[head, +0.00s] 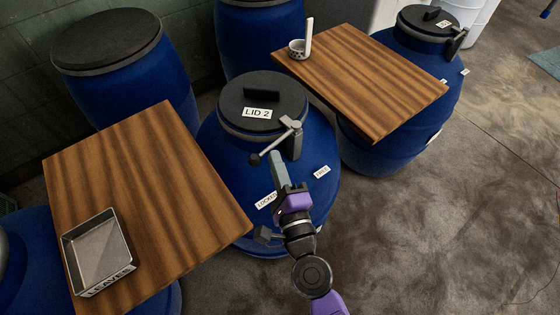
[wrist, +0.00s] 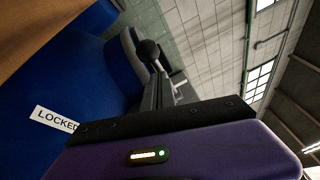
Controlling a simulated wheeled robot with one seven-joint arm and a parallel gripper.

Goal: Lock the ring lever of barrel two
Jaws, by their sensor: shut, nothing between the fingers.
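Barrel two is the blue barrel (head: 226,160) in the middle, with a dark lid (head: 262,88) marked LID 2. Its grey ring lever (head: 276,143) runs from a pivot at the lid's front right down to the left, ending in a black ball knob (head: 255,159). The LOCKED label (head: 266,200) is below the knob and the FREE label (head: 321,171) is farther right. My gripper (head: 277,157) is shut and empty, its tips just below the lever, right of the knob. I cannot tell whether they touch. The wrist view shows the knob (wrist: 148,50) beyond the fingers and the LOCKED label (wrist: 55,119).
A wooden board (head: 150,190) with a LEAVES tray (head: 122,234) lies at the left. Another board (head: 370,75) at the right holds a small white cup (head: 297,49). Other blue barrels stand around. Open floor (head: 440,220) lies to the right.

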